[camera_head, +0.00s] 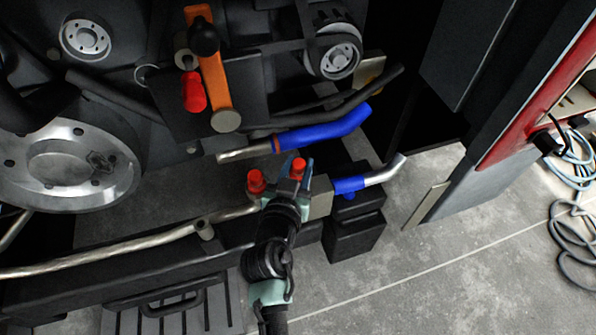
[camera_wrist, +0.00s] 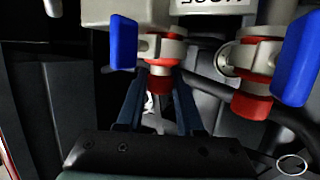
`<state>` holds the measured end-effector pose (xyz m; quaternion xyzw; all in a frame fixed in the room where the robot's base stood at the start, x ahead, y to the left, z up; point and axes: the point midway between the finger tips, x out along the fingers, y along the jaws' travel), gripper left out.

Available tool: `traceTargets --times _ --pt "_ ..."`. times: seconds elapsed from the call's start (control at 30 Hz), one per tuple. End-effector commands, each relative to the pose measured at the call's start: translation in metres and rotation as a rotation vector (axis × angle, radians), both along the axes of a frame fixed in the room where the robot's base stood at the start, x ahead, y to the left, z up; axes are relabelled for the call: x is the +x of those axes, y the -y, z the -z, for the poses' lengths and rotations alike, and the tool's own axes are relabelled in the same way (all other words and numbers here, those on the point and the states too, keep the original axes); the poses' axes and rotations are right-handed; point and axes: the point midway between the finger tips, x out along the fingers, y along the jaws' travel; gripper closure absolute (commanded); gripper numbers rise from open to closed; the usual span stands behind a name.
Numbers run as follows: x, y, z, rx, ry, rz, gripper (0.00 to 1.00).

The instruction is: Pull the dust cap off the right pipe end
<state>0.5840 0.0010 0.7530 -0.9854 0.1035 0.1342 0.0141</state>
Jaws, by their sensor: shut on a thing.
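Two red dust caps show side by side in the head view. The right cap (camera_head: 298,168) is at my gripper (camera_head: 292,178), and the left cap (camera_head: 256,181) stands clear of it. In the wrist view, where lettering appears upside down, the gripped cap (camera_wrist: 160,84) is on the left, between the two dark fingers of my gripper (camera_wrist: 160,80). It sits below a pale fitting with a blue lever (camera_wrist: 123,42). The other cap (camera_wrist: 252,105) is on the right, under a second blue lever (camera_wrist: 298,58). The fingers partly cover the gripped cap's sides.
A blue hose (camera_head: 325,130) runs just above my gripper, and a blue-sleeved pipe (camera_head: 350,185) lies to its right. A long metal pipe (camera_head: 110,248) runs left. An orange bar (camera_head: 213,75) stands above. Open grey floor (camera_head: 450,260) lies at lower right.

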Motion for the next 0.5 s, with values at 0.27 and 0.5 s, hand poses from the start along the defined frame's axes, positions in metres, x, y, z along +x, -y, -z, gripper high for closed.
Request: traceTargets --times 0.27,0.5 --pt "0.0 0.0 0.0001 0.0 0.0 0.0 1.0" --pt "0.0001 0.0 -0.0039 0.0 0.0 0.0 1.0"
